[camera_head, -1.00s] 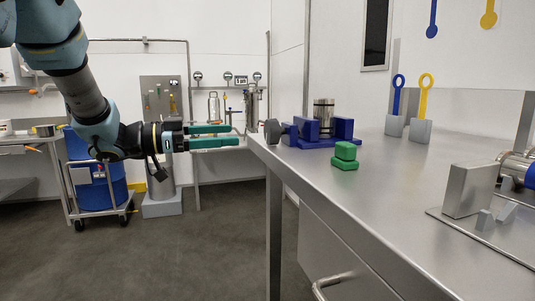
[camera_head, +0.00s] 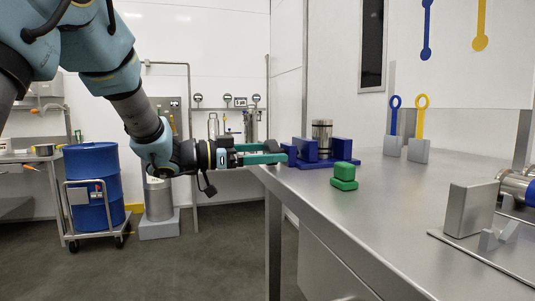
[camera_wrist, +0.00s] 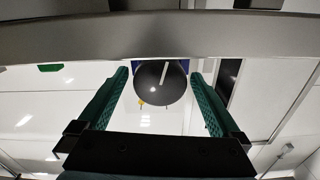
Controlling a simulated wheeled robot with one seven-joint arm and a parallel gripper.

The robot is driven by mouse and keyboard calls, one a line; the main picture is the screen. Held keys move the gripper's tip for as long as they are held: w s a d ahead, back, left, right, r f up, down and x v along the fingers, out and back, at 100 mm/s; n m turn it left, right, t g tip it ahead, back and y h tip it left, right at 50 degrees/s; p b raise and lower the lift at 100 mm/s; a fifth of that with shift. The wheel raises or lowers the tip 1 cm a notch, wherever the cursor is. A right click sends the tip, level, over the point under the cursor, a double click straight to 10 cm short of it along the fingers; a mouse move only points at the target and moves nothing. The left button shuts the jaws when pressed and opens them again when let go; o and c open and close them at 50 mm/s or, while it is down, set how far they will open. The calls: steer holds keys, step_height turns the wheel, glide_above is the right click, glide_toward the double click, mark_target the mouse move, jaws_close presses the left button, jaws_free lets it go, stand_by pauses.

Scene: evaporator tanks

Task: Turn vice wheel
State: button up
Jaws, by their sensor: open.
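The blue vice (camera_head: 342,148) stands on the steel table near its left edge, with a metal cylinder (camera_head: 322,136) upright in it. Its dark round wheel (camera_head: 272,145) faces left toward my gripper and is partly hidden by the fingers. In the wrist view the wheel (camera_wrist: 153,88), with a pale line on its face, shows between the fingertips. My gripper (camera_head: 280,153) is open, its green fingers pointing right at the wheel. The wrist view shows a finger of my gripper (camera_wrist: 160,80) on each side of the wheel, with narrow gaps.
Green blocks (camera_head: 344,176) lie on the steel table (camera_head: 400,215) in front of the vice. A blue paddle (camera_head: 394,115) and a yellow paddle (camera_head: 421,115) stand in grey holders behind. A metal fixture (camera_head: 470,208) is at right.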

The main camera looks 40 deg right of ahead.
steer(key=shift+c, duration=0.2)
steer(key=c, duration=1.3)
steer(key=shift+f+m+b, duration=0.15)
steer(key=shift+m+b, duration=0.65)
steer(key=shift+m, duration=0.8)
steer(key=o, duration=1.3)
steer(key=shift+o, duration=0.2)
steer(key=shift+a, duration=0.1)
steer(key=v, duration=1)
steer(key=shift+w+a, duration=0.15)
steer(key=shift+a, duration=0.2)
